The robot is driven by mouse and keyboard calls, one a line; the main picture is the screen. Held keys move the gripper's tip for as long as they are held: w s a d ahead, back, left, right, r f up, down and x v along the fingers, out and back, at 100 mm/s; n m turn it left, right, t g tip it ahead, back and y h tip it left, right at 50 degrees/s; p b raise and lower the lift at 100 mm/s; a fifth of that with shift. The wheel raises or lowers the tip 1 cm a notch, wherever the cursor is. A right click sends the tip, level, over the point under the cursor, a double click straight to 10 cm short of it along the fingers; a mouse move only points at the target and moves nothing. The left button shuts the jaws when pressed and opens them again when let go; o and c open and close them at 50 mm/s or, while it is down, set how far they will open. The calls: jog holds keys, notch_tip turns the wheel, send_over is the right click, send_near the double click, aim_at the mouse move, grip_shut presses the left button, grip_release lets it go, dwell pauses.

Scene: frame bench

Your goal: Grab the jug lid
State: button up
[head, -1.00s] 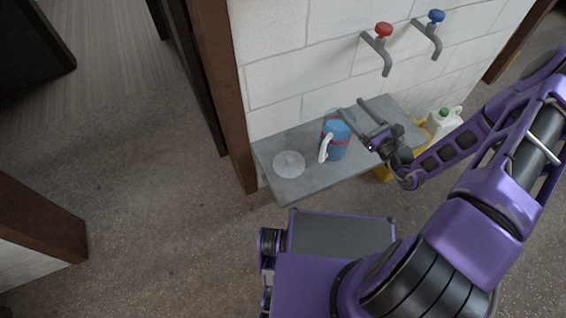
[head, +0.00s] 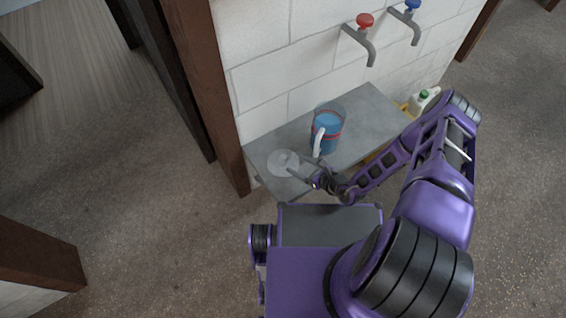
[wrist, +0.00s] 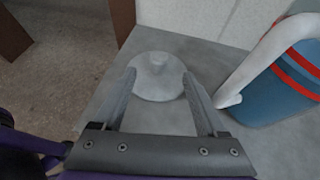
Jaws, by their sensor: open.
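The jug lid (head: 283,163) is a pale, translucent disc with a small raised knob, lying flat at the left end of the grey shelf. In the wrist view the lid (wrist: 157,78) lies just ahead of my fingertips, in line with the gap between them. My gripper (head: 302,172) is open and empty, low at the shelf's front edge, close to the lid. In the wrist view both fingers of my gripper (wrist: 160,82) are spread. The jug (head: 327,132), with blue contents, red bands and a white handle, stands right of the lid.
The jug's white handle (wrist: 270,55) is close to my right finger in the wrist view. A red tap (head: 364,22) and a blue tap (head: 408,8) stick out from the white block wall. The shelf (head: 372,112) is bare right of the jug. A white bottle (head: 424,98) stands beyond it.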

aim_at(278, 158)
jog(key=x, duration=0.5)
jog(key=shift+a+f+b, duration=0.1)
jog(key=shift+b, duration=0.3)
jog(key=shift+r+b+x, duration=0.15)
jog(key=shift+b+x, duration=0.25)
jog(key=shift+x, duration=1.2)
jog(key=shift+r+b+x, duration=0.15)
jog(key=shift+b+x, duration=0.2)
jog(key=shift+x, duration=1.25)
jog(key=shift+a, duration=0.15)
grip_shut()
